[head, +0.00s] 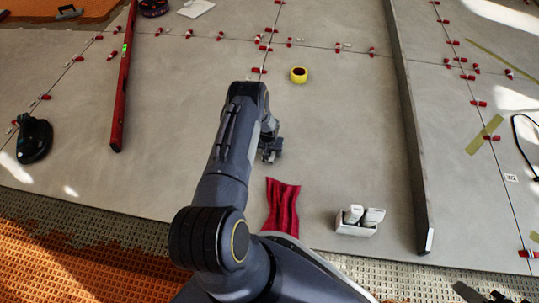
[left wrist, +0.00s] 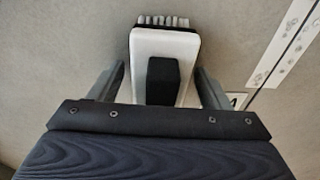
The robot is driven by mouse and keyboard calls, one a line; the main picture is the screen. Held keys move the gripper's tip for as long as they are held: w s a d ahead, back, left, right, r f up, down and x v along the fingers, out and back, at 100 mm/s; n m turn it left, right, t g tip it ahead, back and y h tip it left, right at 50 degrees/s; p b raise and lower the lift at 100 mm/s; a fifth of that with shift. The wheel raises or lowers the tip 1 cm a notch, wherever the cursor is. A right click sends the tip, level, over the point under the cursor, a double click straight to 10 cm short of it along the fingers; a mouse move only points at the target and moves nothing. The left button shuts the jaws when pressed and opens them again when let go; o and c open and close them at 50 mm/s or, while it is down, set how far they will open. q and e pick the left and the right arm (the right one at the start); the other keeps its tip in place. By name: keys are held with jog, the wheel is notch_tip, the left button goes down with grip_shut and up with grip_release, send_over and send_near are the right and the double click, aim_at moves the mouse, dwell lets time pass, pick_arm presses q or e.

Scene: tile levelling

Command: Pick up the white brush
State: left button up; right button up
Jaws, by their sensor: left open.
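The white brush (left wrist: 165,42) shows in the left wrist view, with a black block on its top and pale bristles at its far end. My left gripper (left wrist: 160,72) is open, with one finger on each side of the brush. A small gap shows at the left finger; contact at the right finger is unclear. In the head view my left gripper (head: 270,150) is low over the grey tiles, and the brush is hidden behind my arm. Dark parts at the lower right edge may be my right gripper (head: 490,294), but its jaws are unclear.
A red cloth (head: 282,207) and a white tray with containers (head: 356,228) lie nearer. A yellow tape roll (head: 298,75) lies beyond. A red level (head: 123,80) and a long grey bar (head: 408,120) flank the area. Several red clips line the joints.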

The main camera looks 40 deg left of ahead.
pick_arm(q)
jog(key=c, duration=1.2)
jog(key=shift+r, duration=0.1)
